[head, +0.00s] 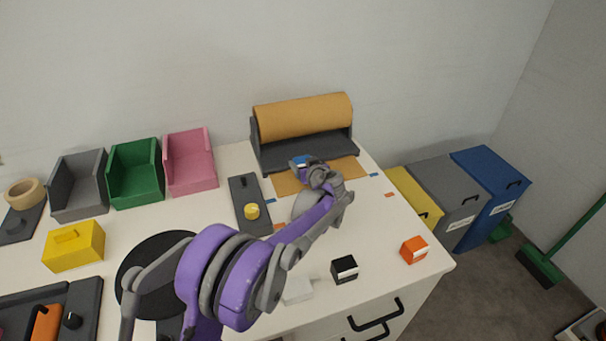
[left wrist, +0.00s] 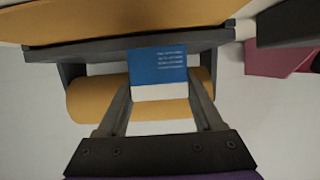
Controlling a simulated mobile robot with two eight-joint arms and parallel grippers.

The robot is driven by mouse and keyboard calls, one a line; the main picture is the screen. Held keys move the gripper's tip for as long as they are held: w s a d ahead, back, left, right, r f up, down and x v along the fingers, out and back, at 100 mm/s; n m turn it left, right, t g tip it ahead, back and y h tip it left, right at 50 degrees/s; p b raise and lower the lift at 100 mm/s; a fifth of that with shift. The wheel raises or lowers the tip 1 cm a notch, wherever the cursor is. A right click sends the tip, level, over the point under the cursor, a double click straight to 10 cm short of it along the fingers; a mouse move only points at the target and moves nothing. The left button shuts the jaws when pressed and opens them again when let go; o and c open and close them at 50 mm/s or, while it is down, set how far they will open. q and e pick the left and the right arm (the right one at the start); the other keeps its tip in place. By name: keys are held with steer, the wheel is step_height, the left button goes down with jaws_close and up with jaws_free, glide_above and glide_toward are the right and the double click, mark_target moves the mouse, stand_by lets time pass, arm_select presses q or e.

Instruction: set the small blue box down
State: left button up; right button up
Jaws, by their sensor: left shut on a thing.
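The small blue box (left wrist: 158,66), blue with a white band and white print lines, is between the two fingers of my left gripper (left wrist: 160,100) in the left wrist view. The gripper is shut on it. In the head view the box (head: 300,159) shows only as a small blue patch at my left gripper (head: 303,163), just in front of the paper roll dispenser. It appears over the brown paper sheet (head: 344,171); I cannot tell whether it touches anything below. My right gripper is not in view.
The dispenser with its brown roll (head: 303,117) stands behind the gripper. A dark panel with a yellow knob (head: 251,211) lies to the left. A black box (head: 344,268), an orange box (head: 413,249) and a white box (head: 298,290) stand near the front. Open table lies right of the arm.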

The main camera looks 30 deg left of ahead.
arm_select(q)
step_height(320, 180, down, 4)
steer(key=shift+r+b, duration=0.1)
steer(key=shift+b, duration=0.2)
steer(key=o, duration=1.3)
steer(key=shift+r, duration=0.1)
steer(key=p+v, duration=0.1)
steer(key=v, duration=1.1)
steer(key=shift+a, duration=0.1)
